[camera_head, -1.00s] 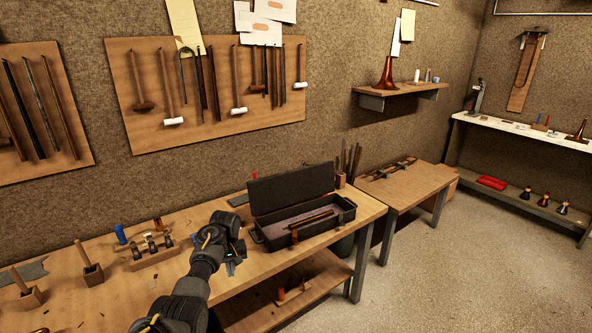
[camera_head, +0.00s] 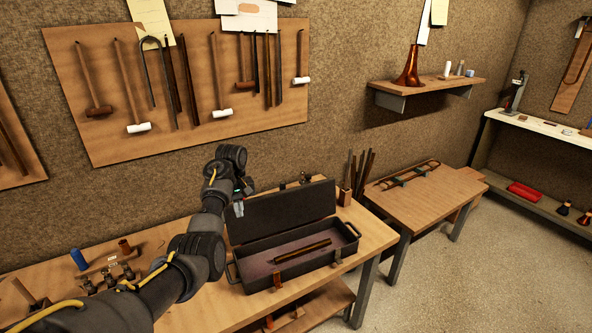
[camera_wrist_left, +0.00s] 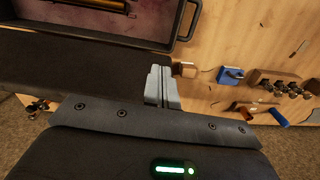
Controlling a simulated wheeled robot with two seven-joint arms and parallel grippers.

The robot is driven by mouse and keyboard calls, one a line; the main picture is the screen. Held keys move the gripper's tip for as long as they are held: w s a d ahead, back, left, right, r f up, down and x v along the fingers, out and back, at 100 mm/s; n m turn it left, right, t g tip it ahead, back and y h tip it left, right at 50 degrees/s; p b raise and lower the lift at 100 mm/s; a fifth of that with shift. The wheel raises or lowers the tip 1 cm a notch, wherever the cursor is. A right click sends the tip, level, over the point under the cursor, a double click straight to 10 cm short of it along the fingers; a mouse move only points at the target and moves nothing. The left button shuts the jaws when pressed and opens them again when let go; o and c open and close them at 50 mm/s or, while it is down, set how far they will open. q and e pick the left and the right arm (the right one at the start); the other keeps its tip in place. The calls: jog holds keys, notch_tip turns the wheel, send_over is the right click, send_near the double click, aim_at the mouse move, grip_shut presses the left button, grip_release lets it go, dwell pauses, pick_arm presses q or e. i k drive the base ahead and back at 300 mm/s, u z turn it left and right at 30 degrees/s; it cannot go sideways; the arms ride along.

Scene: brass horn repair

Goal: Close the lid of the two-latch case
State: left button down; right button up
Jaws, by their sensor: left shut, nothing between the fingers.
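The dark case (camera_head: 300,272) stands on the workbench with its lid (camera_head: 285,208) open, raised at the back and leaning toward the wall. A long dark brass-edged piece (camera_head: 303,250) lies inside on the purple lining. Two brown latches (camera_head: 278,281) (camera_head: 338,257) show on the front wall. My left gripper (camera_head: 239,208) is at the lid's upper left corner, shut and empty. In the left wrist view its fingers (camera_wrist_left: 161,88) point down beside the end of the dark lid (camera_wrist_left: 75,85); I cannot tell whether they touch it. My right gripper is not in view.
A tool holder (camera_head: 345,195) stands behind the case's right end. A pegboard of mallets (camera_head: 180,90) hangs on the wall behind. A lower table (camera_head: 440,195) stands to the right.

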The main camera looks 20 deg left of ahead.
aim_at(276, 212)
jog(key=i, duration=0.9)
